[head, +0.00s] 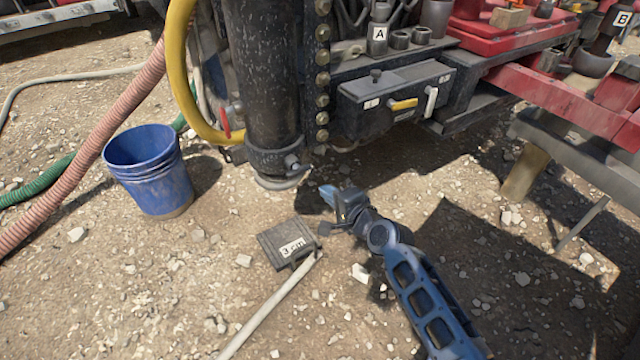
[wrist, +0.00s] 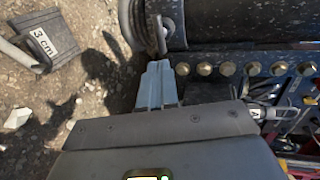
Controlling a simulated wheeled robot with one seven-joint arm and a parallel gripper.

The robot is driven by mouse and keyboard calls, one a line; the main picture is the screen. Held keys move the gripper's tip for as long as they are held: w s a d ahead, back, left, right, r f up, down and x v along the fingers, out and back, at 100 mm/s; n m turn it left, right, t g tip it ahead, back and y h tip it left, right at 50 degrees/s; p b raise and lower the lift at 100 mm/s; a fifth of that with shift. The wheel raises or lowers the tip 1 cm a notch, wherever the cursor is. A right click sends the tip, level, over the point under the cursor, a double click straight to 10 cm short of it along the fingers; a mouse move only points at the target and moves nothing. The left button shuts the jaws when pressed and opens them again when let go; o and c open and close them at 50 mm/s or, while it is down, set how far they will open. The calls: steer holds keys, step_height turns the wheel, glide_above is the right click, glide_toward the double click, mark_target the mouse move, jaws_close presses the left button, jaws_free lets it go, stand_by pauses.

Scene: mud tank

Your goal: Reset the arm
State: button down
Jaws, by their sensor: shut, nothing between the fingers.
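My gripper (head: 328,194) is at the end of my blue arm, in the middle of the head view. It is in front of and just right of the lower end of a dark upright cylinder (head: 262,90). In the wrist view its light blue fingers (wrist: 157,84) are together with nothing between them. They point toward the cylinder (wrist: 235,22) and a row of brass bolts (wrist: 203,69). I cannot tell from these views whether the fingertips touch anything.
A dark block labelled "3 cm" (head: 285,243) with a pale handle lies on the gravel left of my gripper. A blue bucket (head: 148,172) stands farther left, near hoses (head: 100,140). A grey box with levers (head: 395,98) and a red frame (head: 560,100) are behind.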

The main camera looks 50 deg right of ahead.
steer(key=shift+v, duration=1.2)
steer(key=s+a+r+n+y, duration=0.1)
steer(key=s+a+r+n, duration=0.2)
steer(key=s+a+n, duration=0.7)
steer(key=s+a+r+n+y, duration=0.15)
steer(key=s+a+n, duration=0.4)
steer(key=s, duration=0.85)
steer(key=s+a+r+n+y, duration=0.2)
steer(key=s+a+r+n, duration=0.4)
steer(key=s+r, duration=0.4)
step_height(320, 180, up, 16)
steer(key=w+p, duration=0.1)
steer(key=p, duration=1.4)
steer(key=shift+w, duration=0.15)
